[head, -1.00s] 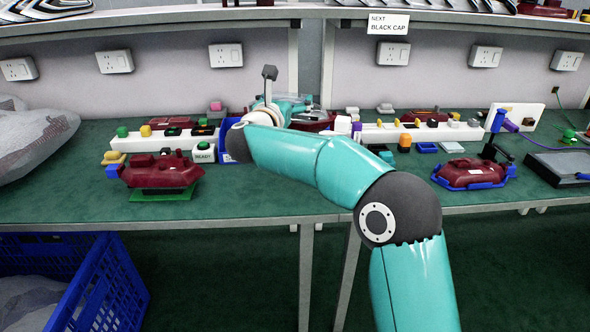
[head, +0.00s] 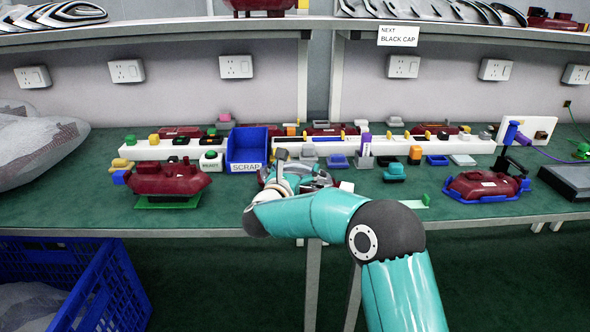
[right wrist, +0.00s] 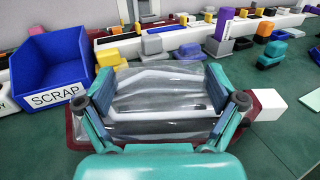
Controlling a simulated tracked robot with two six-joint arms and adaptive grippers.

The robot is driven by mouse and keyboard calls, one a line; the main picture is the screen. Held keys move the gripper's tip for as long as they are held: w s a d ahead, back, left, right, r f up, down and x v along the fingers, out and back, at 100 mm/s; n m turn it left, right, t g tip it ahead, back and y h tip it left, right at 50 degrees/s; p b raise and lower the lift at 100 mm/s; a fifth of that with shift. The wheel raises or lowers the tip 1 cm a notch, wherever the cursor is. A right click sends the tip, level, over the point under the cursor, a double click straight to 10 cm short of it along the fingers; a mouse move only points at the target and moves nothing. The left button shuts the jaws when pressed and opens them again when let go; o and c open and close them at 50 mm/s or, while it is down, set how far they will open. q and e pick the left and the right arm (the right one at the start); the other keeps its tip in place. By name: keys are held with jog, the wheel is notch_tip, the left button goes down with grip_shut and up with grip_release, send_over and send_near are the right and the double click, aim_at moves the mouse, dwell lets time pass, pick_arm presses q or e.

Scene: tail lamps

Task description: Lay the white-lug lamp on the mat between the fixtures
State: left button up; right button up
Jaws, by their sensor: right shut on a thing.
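My right gripper (head: 298,172) is shut on a dark red lamp with a clear lens, over the front middle of the bench. In the right wrist view the gripper (right wrist: 162,90) has one finger on each side of the lens. The white lug (right wrist: 268,105) sticks out at the lamp's right end; it also shows in the head view (head: 347,187). My arm hides much of the lamp and the bench below it. A green fixture (head: 168,202) at left and a blue fixture (head: 487,198) at right each hold a red lamp. I cannot make out the mat clearly. My left gripper is out of view.
A blue SCRAP bin (head: 246,150) stands behind and left of the held lamp. White racks (head: 400,147) with coloured caps and more lamps line the back. A pale flat piece (head: 412,204) and a teal block (head: 394,172) lie to the right.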

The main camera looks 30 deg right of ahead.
jog(key=o, duration=1)
jog(key=shift+o, duration=0.2)
jog(key=v, duration=1.1)
jog(key=shift+a+b, duration=0.1)
jog(key=shift+b, duration=0.3)
jog(key=shift+s+a, duration=0.3)
jog(key=shift+s, duration=0.05)
